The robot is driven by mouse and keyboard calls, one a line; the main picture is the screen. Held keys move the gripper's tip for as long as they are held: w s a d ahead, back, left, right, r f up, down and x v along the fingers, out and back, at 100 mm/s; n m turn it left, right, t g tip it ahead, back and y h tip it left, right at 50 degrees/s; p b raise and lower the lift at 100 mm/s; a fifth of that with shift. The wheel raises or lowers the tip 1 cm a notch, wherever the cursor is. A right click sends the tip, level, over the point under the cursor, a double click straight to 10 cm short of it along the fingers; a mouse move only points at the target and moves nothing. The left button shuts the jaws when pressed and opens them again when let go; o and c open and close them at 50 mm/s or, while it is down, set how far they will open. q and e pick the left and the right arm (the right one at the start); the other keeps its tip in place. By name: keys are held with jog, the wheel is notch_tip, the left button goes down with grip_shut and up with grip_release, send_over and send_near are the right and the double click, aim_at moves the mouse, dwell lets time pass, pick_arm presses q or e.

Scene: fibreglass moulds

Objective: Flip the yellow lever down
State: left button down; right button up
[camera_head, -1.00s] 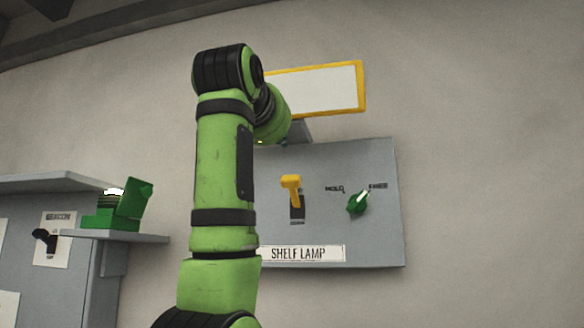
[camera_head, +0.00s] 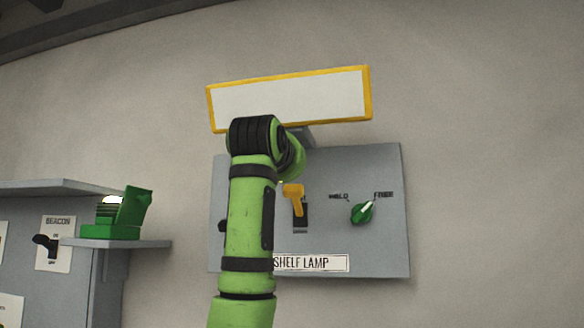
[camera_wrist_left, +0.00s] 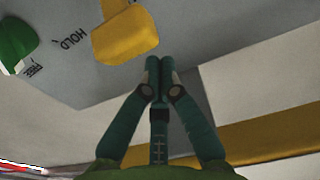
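The yellow lever (camera_head: 293,191) sticks up from a dark slot on the grey SHELF LAMP panel (camera_head: 375,250); its handle is at the slot's upper end. In the left wrist view the lever handle (camera_wrist_left: 125,36) is large and close, just left of the fingertips. My left gripper (camera_wrist_left: 158,62) is shut, its two dark fingertips together and nothing between them. It seems to be beside the lever's top; I cannot tell whether they touch. In the head view my green arm hides this gripper. My right gripper is in neither view.
A green knob (camera_head: 362,213) with HOLD and FREE marks sits right of the lever. A yellow-framed white lamp (camera_head: 300,97) hangs above the panel. At left, a green beacon (camera_head: 120,214) stands on a shelf, with a black BEACON lever (camera_head: 46,243) beside it.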

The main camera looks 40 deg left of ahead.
pick_arm(q)
jog(key=shift+s+d+f, duration=0.45)
jog(key=shift+s+f, duration=0.2)
jog(key=shift+s, duration=0.05)
jog(key=shift+f, duration=0.2)
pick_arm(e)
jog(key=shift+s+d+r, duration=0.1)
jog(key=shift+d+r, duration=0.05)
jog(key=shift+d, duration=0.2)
pick_arm(q)
jog(key=shift+s+f, duration=0.1)
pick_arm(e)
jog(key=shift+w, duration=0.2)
